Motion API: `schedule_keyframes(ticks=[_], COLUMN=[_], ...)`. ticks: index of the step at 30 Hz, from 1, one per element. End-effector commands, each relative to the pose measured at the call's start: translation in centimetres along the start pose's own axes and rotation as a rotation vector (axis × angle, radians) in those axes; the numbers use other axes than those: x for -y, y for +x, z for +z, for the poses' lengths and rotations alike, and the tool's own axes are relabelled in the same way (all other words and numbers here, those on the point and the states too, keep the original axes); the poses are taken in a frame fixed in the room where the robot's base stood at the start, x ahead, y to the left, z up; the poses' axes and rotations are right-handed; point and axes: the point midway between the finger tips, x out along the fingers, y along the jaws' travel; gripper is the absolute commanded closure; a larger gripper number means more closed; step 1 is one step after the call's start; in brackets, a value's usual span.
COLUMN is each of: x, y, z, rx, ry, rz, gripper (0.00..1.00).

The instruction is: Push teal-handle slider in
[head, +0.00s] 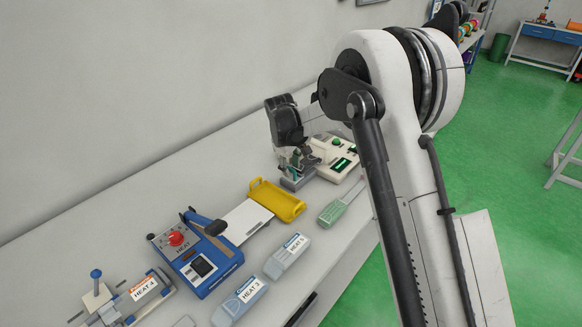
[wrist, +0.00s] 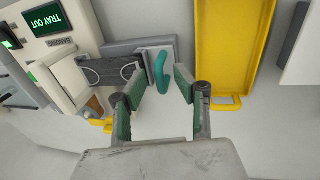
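The slider (wrist: 130,50) is a grey tray with a dark pleated mask on it. It sticks out of the beige machine (wrist: 75,25), whose screen reads "TRAY OUT". Its curved teal handle (wrist: 162,72) is at the outer end. My gripper (wrist: 162,84) is open, with a green-padded finger on each side of the handle in the wrist view. I cannot tell whether a finger touches it. In the head view my gripper (head: 297,158) is over the slider's end beside the machine (head: 335,157), and the handle is hard to make out.
A yellow tray (head: 277,200) lies close to the slider's outer end. A blue heat press (head: 197,255) stands further left on the bench. The back of the bench is clear.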

Motion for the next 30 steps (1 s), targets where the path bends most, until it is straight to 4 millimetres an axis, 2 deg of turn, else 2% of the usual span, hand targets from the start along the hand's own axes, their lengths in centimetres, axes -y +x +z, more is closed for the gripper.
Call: schedule_keyframes(ticks=[1,7,18,20,27,30], x=[0.0,0.0,-0.2,-0.8,-5.9,-7.2], y=[0.0,0.0,0.0,0.2,1.3,1.5], z=[0.0,0.0,0.0,0.0,0.1,0.0], rx=[0.0,0.0,0.0,0.0,0.0,0.0], ry=[0.0,0.0,0.0,0.0,0.002,0.0], rz=[0.0,0.0,0.0,0.0,0.0,0.0], gripper=[0.72,0.99,1.0,1.0,1.0,1.0])
